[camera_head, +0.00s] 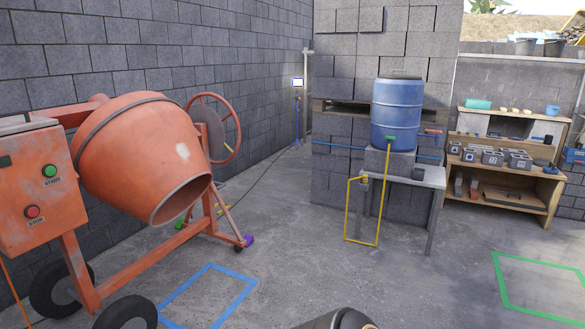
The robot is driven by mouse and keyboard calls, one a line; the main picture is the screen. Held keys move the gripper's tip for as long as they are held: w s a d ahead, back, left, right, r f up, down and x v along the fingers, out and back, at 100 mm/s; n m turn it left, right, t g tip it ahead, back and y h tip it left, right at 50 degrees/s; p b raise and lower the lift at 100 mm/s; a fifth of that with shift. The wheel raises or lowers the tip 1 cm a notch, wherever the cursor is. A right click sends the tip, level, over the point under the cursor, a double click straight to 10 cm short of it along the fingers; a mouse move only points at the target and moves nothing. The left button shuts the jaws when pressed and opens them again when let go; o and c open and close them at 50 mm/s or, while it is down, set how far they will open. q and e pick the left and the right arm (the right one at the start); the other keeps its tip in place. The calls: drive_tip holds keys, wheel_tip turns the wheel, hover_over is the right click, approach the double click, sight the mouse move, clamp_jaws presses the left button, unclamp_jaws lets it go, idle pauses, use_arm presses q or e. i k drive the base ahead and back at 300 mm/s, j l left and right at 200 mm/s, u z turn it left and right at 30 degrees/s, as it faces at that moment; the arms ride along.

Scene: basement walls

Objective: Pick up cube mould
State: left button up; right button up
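Several small grey cube moulds (490,157) stand in a row on the middle shelf of a wooden shelf unit (530,176) at the far right. They are small in the view and I cannot make out their details. Neither of my grippers is in view. Only a dark rounded part, probably of my own arm, shows at the bottom edge. No gripper is near the moulds.
An orange cement mixer (130,150) stands at the left. The floor between is open, with blue (240,300) and green (501,283) outlines.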

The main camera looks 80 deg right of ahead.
sight(418, 174)
drive_tip(key=z, duration=3.45)
drive_tip(key=i, duration=1.75)
drive_tip(key=i+z, duration=0.1)
drive_tip(key=i, duration=1.7)
drive_tip(key=i+u, duration=0.15)
drive_tip(key=u, duration=0.4)
